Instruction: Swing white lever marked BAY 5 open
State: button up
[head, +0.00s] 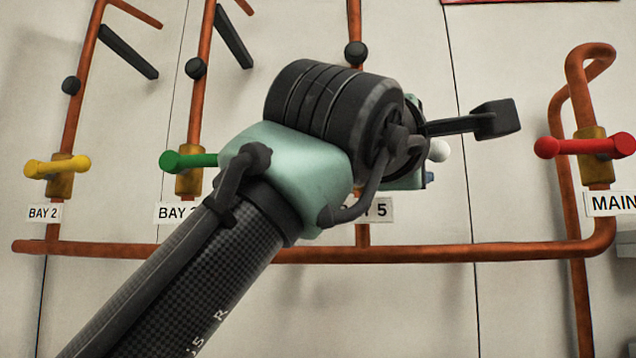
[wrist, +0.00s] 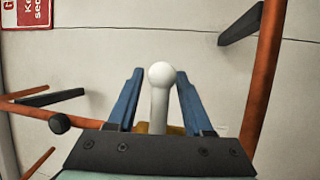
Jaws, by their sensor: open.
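The white lever (wrist: 159,100) has a round knob and stands between the two blue fingers of my gripper (wrist: 158,78) in the wrist view. The fingers are open, with a visible gap on each side of the lever. In the head view only the lever's white knob (head: 439,151) shows, just right of my wrist. My arm hides the rest of the lever and most of its valve body. The BAY 5 label (head: 381,210) is partly covered by my arm. Its visible part reads "5".
A red lever (head: 585,146) at the MAIN label is to the right. A green lever (head: 190,160) and a yellow lever (head: 57,167) are to the left. A copper pipe (head: 440,253) runs along below. Dark brackets (head: 130,52) jut out at the upper left.

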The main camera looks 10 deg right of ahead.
grip_shut()
dwell(1.4)
